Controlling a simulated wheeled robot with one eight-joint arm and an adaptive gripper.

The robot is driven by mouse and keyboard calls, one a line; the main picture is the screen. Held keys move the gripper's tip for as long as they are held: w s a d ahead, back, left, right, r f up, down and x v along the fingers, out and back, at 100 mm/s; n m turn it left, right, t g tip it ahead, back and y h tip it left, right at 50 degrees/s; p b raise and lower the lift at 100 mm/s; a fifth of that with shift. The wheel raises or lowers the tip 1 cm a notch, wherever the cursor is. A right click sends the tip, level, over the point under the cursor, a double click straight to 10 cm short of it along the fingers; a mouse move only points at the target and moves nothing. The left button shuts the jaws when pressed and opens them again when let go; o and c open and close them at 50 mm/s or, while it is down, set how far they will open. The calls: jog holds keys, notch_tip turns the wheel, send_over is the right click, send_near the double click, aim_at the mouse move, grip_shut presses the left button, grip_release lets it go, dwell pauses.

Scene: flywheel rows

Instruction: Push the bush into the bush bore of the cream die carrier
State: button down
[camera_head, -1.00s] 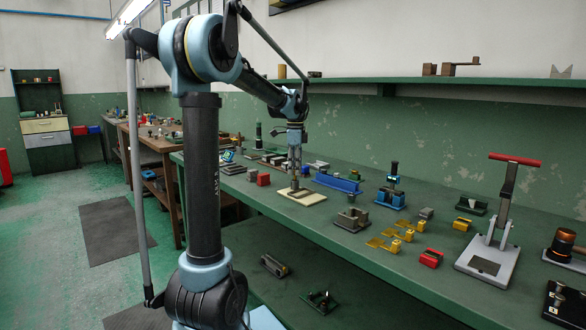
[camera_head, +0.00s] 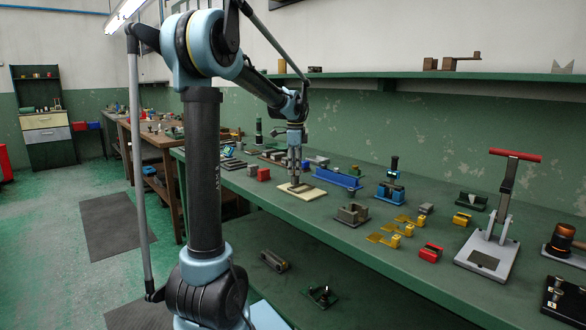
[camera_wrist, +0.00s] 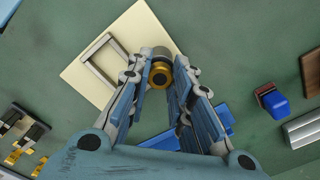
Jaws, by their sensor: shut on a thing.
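The cream die carrier (camera_head: 314,195) is a flat cream plate on the green bench, under my gripper (camera_head: 295,180). The wrist view shows the plate (camera_wrist: 141,25) with a grey rectangular frame (camera_wrist: 97,76) on it. My gripper (camera_wrist: 160,76) points down and is shut on a brass-coloured round bush (camera_wrist: 159,78). A grey round part (camera_wrist: 157,52) shows just beyond the bush, at the plate's edge in this view. The bore is hidden, and I cannot tell whether the bush touches the carrier.
A brown-grey block (camera_head: 353,214) and yellow brackets (camera_head: 383,238) lie further right. A red-handled lever press (camera_head: 490,238) stands beyond.

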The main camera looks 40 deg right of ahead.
jog(key=shift+f, duration=0.2)
jog(key=shift+r, duration=0.35)
jog(key=shift+r, duration=1.25)
jog(key=shift+f, duration=1.55)
dwell(1.1)
jog(key=c, duration=1.4)
grip_release()
jog(key=shift+o, duration=0.2)
notch_tip(320, 180, up, 12)
